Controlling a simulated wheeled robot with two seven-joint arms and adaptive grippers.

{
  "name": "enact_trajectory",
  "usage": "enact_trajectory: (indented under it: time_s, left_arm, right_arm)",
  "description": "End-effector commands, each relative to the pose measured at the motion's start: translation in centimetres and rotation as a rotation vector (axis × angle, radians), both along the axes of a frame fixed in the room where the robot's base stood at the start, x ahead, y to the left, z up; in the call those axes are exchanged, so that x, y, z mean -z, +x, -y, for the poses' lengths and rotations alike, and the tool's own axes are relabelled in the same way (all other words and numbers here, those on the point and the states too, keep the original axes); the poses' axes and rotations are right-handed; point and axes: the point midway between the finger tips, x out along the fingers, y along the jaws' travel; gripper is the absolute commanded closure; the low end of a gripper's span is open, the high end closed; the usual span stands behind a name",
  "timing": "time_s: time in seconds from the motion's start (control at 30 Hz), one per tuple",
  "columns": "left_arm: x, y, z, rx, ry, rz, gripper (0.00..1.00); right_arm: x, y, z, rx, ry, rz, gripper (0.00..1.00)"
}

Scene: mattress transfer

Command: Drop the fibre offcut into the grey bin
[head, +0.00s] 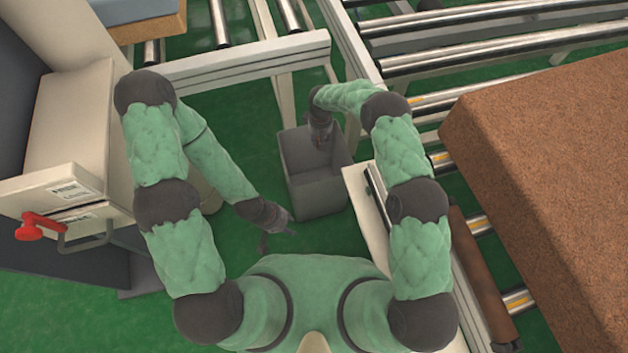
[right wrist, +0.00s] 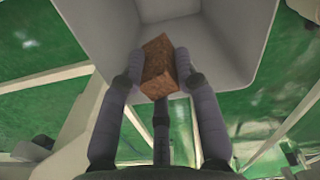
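The fibre offcut (right wrist: 157,66) is a small brown block. In the right wrist view it sits between the fingertips of my right gripper (right wrist: 158,70), which look shut on it. The grey bin (head: 318,201) stands on the floor in the middle of the head view. It also shows in the right wrist view (right wrist: 235,35), with the offcut in front of its inside. My right gripper (head: 320,138) points down over the bin's opening; the offcut is hidden in the head view. My left gripper (head: 277,241) is open and empty, low down to the left of the bin.
A large brown fibre mattress (head: 560,150) lies on the roller conveyor at the right. A pale cabinet (head: 70,130) with a red handle (head: 38,227) stands at the left. A conveyor frame (head: 240,66) runs behind the bin. Green floor is clear left of the bin.

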Motion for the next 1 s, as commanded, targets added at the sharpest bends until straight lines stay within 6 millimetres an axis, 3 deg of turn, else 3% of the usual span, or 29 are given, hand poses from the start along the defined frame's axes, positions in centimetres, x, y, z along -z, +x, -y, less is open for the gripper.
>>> enact_trajectory:
  time_s: [0.03, 0.07, 0.1, 0.47, 0.67, 1.0]
  left_arm:
    - [0.0, 0.0, 0.0, 0.0, 0.0, 0.0, 0.6]
    - [0.0, 0.0, 0.0, 0.0, 0.0, 0.0, 0.6]
    - [0.0, 0.0, 0.0, 0.0, 0.0, 0.0, 0.6]
    - [0.0, 0.0, 0.0, 0.0, 0.0, 0.0, 0.6]
    - [0.0, 0.0, 0.0, 0.0, 0.0, 0.0, 0.6]
    - [0.0, 0.0, 0.0, 0.0, 0.0, 0.0, 0.6]
  right_arm:
    - [0.0, 0.0, 0.0, 0.0, 0.0, 0.0, 0.51]
    - [0.0, 0.0, 0.0, 0.0, 0.0, 0.0, 0.43]
    - [0.0, 0.0, 0.0, 0.0, 0.0, 0.0, 0.41]
    - [-0.3, 0.0, 0.0, 0.0, 0.001, 0.001, 0.41]
    - [-2.9, 0.1, -0.1, 0.0, 0.002, 0.004, 0.41]
    - [-9.4, 0.0, -0.1, 0.0, 0.001, 0.002, 0.41]
